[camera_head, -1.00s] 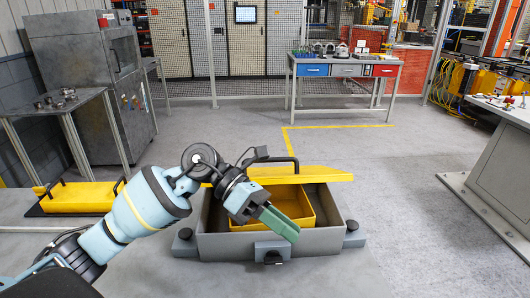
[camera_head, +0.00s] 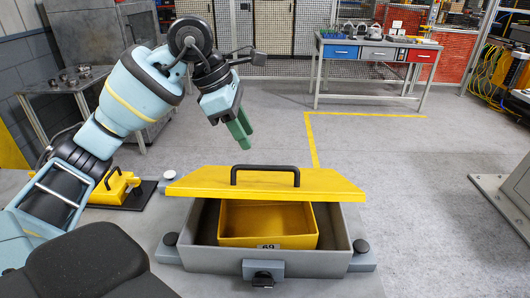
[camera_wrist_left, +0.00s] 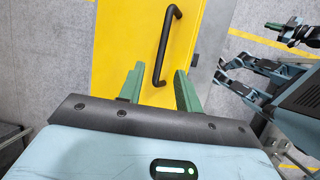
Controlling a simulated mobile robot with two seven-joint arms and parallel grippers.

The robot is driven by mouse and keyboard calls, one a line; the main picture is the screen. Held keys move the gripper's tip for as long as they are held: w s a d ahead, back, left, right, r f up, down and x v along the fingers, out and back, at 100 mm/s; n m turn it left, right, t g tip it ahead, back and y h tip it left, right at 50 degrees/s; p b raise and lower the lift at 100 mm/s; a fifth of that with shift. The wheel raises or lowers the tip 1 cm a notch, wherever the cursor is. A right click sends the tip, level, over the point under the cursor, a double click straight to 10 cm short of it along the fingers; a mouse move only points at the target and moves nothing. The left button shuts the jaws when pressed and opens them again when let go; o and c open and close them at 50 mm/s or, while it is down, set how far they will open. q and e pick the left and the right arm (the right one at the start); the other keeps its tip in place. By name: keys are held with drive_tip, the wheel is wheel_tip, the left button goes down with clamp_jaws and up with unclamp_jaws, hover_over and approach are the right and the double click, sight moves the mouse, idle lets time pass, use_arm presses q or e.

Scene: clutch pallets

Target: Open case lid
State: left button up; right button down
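The grey case (camera_head: 335,258) sits low in the middle of the head view, open at the front, with a yellow inner box (camera_head: 230,235) inside. Its yellow lid (camera_head: 330,184) is over the case's rear part, raised clear of the front opening, with a black handle (camera_head: 265,168) on top. The lid (camera_wrist_left: 115,40) and handle (camera_wrist_left: 164,45) also show in the left wrist view. My left gripper (camera_head: 243,136) is open and empty, above the lid and left of its handle. My right gripper (camera_wrist_left: 221,70) shows only in the left wrist view, fingers apart and empty.
A smaller yellow case (camera_head: 112,190) lies on a dark mat at the left, partly behind my left arm. A workbench (camera_head: 375,47) with drawers stands at the back. A metal side table (camera_head: 85,80) is at the left.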

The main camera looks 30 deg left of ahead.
sight(262, 166)
use_arm(q)
drive_tip(key=shift+x, duration=3.8)
drive_tip(key=shift+s, duration=0.2)
clamp_jaws()
